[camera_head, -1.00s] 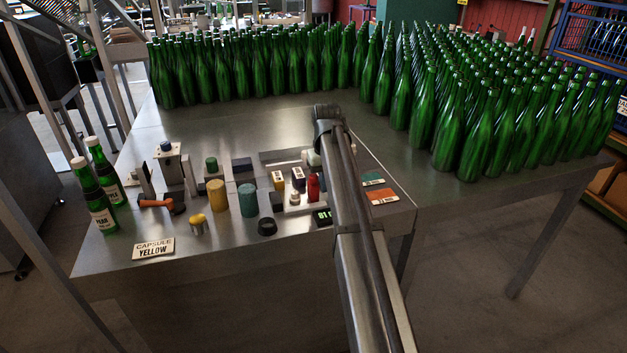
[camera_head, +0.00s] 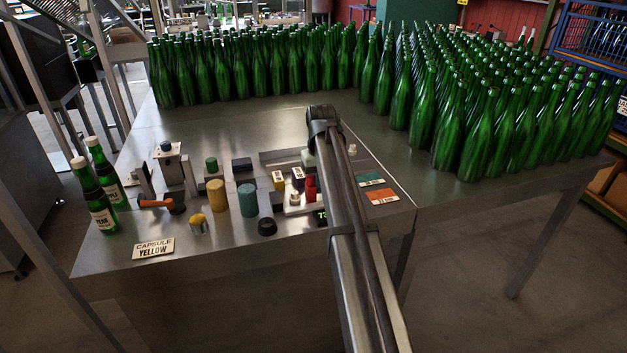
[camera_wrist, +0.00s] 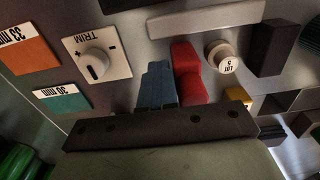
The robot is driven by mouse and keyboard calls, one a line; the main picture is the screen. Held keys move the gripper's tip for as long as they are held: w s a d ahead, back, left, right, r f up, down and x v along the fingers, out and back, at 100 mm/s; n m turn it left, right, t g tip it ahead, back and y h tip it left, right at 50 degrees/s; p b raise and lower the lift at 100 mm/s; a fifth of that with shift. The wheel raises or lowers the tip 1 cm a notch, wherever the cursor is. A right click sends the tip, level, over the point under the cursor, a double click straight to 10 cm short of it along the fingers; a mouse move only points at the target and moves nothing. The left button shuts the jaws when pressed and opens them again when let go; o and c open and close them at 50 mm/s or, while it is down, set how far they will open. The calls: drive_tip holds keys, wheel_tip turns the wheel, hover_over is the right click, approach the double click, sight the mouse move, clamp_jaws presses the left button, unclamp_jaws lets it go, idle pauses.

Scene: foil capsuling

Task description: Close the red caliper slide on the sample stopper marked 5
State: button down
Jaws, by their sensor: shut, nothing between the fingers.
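The red caliper slide (camera_head: 311,187) stands on the table just left of my arm. It also shows in the wrist view (camera_wrist: 188,72), close to the middle. The pale round stopper marked 5 (camera_wrist: 224,57) sits right of the slide there, with a visible gap between them. It is the small white piece in the head view (camera_head: 294,198). My gripper (camera_wrist: 158,72) is shut and empty. Its blue-grey fingers are immediately left of the red slide in the wrist view; I cannot tell whether they touch it. My arm hides the fingers in the head view.
A dark block (camera_wrist: 270,48) stands right of the stopper. A TRIM knob (camera_wrist: 95,63) and orange (camera_wrist: 27,50) and teal (camera_wrist: 62,98) size cards lie left of my fingers. Yellow (camera_head: 216,194) and teal (camera_head: 247,200) cylinders stand nearby. Green bottles (camera_head: 400,95) crowd the back.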

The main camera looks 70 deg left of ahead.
sight(310, 184)
drive_tip(key=shift+s, duration=2.25)
idle(1.1)
drive_tip(key=shift+w, duration=0.2)
drive_tip(key=shift+w, duration=0.4)
drive_tip(key=shift+w, duration=0.1)
drive_tip(key=shift+r, duration=0.1)
drive_tip(key=shift+r, duration=3.4)
